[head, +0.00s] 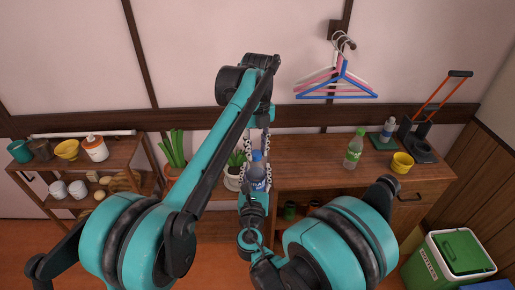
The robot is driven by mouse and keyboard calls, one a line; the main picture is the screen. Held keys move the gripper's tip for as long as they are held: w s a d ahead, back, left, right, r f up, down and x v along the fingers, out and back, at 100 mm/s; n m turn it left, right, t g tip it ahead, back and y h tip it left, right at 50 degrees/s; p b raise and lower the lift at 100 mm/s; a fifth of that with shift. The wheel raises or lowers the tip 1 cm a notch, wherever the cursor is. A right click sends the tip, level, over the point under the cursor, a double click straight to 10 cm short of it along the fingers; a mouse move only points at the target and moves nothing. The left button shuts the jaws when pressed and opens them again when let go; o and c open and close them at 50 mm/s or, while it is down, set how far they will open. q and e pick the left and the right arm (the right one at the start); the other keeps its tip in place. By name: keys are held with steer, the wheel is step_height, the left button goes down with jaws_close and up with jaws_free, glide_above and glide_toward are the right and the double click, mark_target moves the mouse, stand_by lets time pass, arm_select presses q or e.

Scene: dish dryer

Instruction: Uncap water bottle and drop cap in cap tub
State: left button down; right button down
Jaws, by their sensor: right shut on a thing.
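A clear water bottle (258,184) with a blue label and a blue cap (257,156) stands upright in front of the wooden counter. My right gripper (257,177) reaches it from below and is shut on the bottle. My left gripper (259,145) points down from above, with its fingers apart on either side of the cap; it looks open, and contact with the cap cannot be told. A small yellow tub (402,163) stands on the counter at the right and may be the cap tub. My arms hide part of the counter.
A green-capped bottle (355,147) stands on the counter (310,176) left of the yellow tub. Another bottle (388,130) and a dark stand (420,148) are behind it. Potted plants (173,150) are at left. A shelf of cups and a green-lidded cooler (459,250) flank the counter.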

arm_select(q)
steer(key=shift+w+d, duration=0.15)
steer(key=shift+d, duration=0.15)
